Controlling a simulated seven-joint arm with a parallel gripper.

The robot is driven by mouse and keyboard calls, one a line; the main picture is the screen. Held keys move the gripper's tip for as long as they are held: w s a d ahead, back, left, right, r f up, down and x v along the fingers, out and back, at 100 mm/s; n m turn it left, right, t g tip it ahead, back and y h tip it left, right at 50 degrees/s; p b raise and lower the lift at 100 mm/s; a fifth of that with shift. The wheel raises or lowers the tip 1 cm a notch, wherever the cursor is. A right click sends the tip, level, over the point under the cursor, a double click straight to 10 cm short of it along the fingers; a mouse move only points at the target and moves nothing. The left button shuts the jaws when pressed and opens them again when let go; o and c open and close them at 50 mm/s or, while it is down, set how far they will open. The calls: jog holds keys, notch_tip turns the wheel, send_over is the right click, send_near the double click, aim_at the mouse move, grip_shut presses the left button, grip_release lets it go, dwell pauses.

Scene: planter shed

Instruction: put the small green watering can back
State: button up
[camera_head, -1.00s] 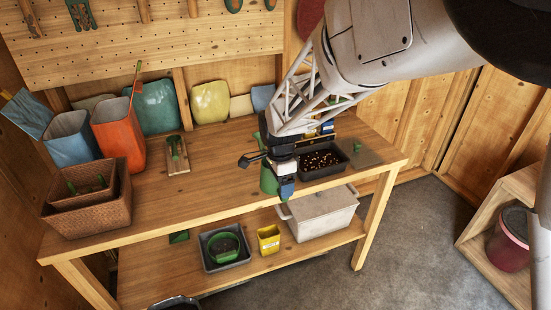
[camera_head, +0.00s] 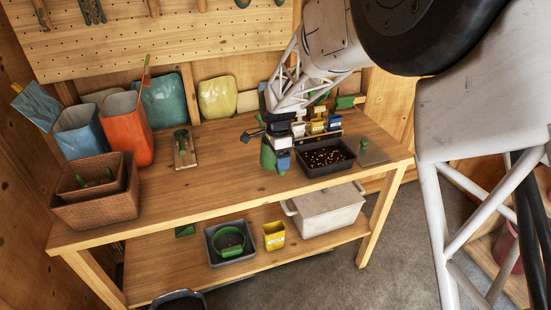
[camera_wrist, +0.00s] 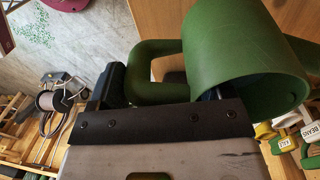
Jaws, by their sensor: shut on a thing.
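The small green watering can (camera_head: 267,155) is at the workbench, left of the black seed tray. In the wrist view its green cylindrical body (camera_wrist: 235,45) is close up and tilted, with a looped handle (camera_wrist: 150,68) beside it. My gripper (camera_head: 282,147) is shut on the can. In the wrist view the dark fingers (camera_wrist: 165,100) meet the can at its handle side. The arm partly covers the can in the head view. I cannot tell whether its base touches the bench top.
The black soil tray (camera_head: 325,158) and a rack of labelled boxes (camera_head: 318,125) stand close on the right. Wicker baskets (camera_head: 95,205), a blue planter (camera_head: 80,133) and an orange planter (camera_head: 125,128) stand left. A white bin (camera_head: 328,210) sits below.

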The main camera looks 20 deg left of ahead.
jog(key=shift+w+a+f, duration=0.1)
jog(key=shift+w+a, duration=0.65)
jog(key=shift+w, duration=0.25)
jog(key=shift+w+a+f, duration=0.1)
jog(key=shift+w+a, duration=0.65)
jog(key=shift+w, duration=0.2)
jog(key=shift+f, duration=0.1)
jog(key=shift+f, duration=1.7)
jog(key=shift+f, duration=0.15)
jog(key=o, duration=1.3)
jog(key=shift+w+a+r, duration=0.1)
jog(key=shift+a+r, duration=0.05)
jog(key=shift+r, duration=1.9)
jog(key=shift+w+a+r, duration=0.1)
jog(key=shift+w+r, duration=0.05)
jog(key=shift+r, duration=1.85)
jog(key=shift+w+a+r, duration=0.1)
jog(key=shift+a+r, duration=0.05)
jog(key=shift+r, duration=1.9)
